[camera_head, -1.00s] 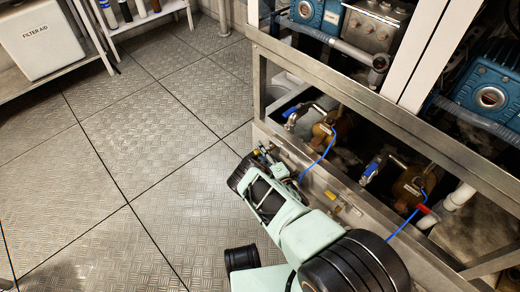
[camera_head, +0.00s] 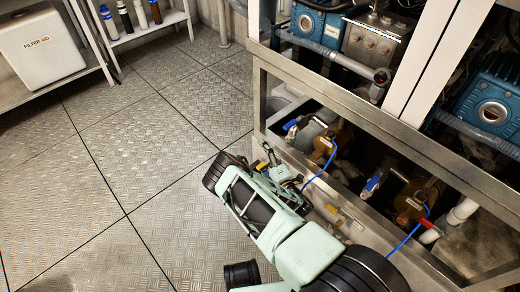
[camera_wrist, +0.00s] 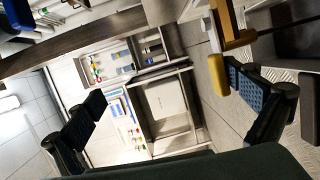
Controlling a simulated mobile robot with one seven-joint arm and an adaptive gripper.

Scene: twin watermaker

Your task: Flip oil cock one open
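In the wrist view a small cock with a yellow lever (camera_wrist: 218,75) and a brass-yellow body (camera_wrist: 232,32) shows at the upper right. The lever lies just beside my right finger pad, on its inner side; I cannot tell if they touch. My gripper (camera_wrist: 170,103) is open, its dark padded fingers wide apart, with nothing held. In the head view my gripper (camera_head: 283,176) is at the front rail of the metal frame, largely hidden by my arm. A yellow piece (camera_head: 262,167) shows beside it. Another small yellow fitting (camera_head: 337,209) sits further right along the rail.
The steel frame (camera_head: 300,75) holds pumps and blue-handled valves (camera_head: 371,183) behind the rail. Blue cables (camera_head: 319,178) loop over the rail, and a red handle (camera_head: 429,222) shows at right. A shelf with a white bin (camera_head: 40,45) stands far left. The floor between is clear.

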